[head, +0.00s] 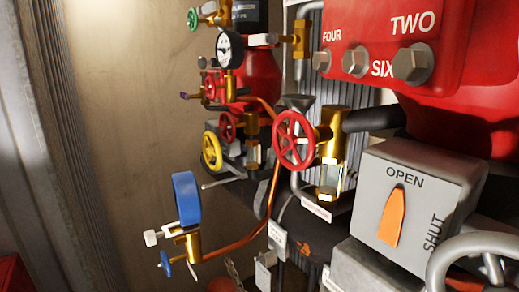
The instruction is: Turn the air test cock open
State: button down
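No part in view can be told for certain as the air test cock. At the lower left, a brass fitting (187,240) on a copper pipe carries a small blue handle (166,264), a silver knob (152,238) and a blue-rimmed gauge (187,197) seen edge-on. A red handwheel (293,139) sits on a brass valve (331,135) with a sight glass near the centre. A yellow handwheel (212,152) and a smaller red one (227,126) are to its left. My gripper is not in view.
A grey box (425,205) with an orange pointer (392,215) at OPEN, also marked SHUT, stands close at right. A grey handwheel (487,262) is at the lower right corner. Red bolted housing (450,100) fills the upper right. Free room lies left, before the beige wall (125,130).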

aim_at(167, 263)
jog(key=u, duration=0.85)
jog(key=k, duration=1.35)
jog(key=z, duration=0.35)
jog(key=i, duration=1)
jog(key=u, duration=0.05)
